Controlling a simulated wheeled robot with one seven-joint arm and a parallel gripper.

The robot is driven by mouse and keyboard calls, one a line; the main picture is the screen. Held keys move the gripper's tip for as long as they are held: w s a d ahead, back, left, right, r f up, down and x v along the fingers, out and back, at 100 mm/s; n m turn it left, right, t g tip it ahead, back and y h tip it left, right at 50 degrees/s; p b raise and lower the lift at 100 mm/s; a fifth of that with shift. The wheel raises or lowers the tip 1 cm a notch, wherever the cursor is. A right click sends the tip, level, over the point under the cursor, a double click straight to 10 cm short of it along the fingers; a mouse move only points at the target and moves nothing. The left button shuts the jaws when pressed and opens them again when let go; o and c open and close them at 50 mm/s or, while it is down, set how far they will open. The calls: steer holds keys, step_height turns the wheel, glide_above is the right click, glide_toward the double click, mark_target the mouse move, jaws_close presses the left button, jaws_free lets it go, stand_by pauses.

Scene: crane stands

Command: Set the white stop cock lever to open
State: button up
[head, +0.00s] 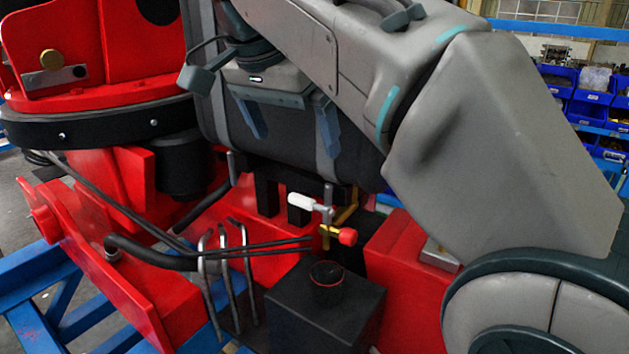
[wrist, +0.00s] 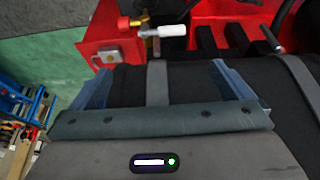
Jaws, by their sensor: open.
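The white stop cock lever (head: 302,201) sits low in the middle of the head view, on a grey and brass valve (head: 327,212). It lies roughly level, pointing left from the valve. In the wrist view the white lever (wrist: 173,30) is at the top, pointing right. A red-handled lever (head: 347,236) sits just below it on the same fitting; it also shows in the wrist view (wrist: 124,23). My gripper (head: 294,142) is open and empty, above and apart from the white lever. Its blue fingers show in the wrist view (wrist: 165,68), with the lever beyond their tips.
A black tank (head: 350,165) lies behind my fingers. A black box with a round cap (head: 327,285) stands below the valve. Bent metal pipes and black hoses (head: 228,265) run left of it. Red crane blocks (head: 405,275) flank the valve. Blue bins (head: 595,85) stand far right.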

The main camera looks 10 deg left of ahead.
mark_target(311, 200)
steer(key=x, duration=0.6)
steer(key=b+x, duration=0.1)
steer(key=x, duration=0.6)
steer(key=shift+w+a+f, duration=0.1)
steer(key=shift+w+a, duration=0.05)
steer(key=shift+a, duration=0.05)
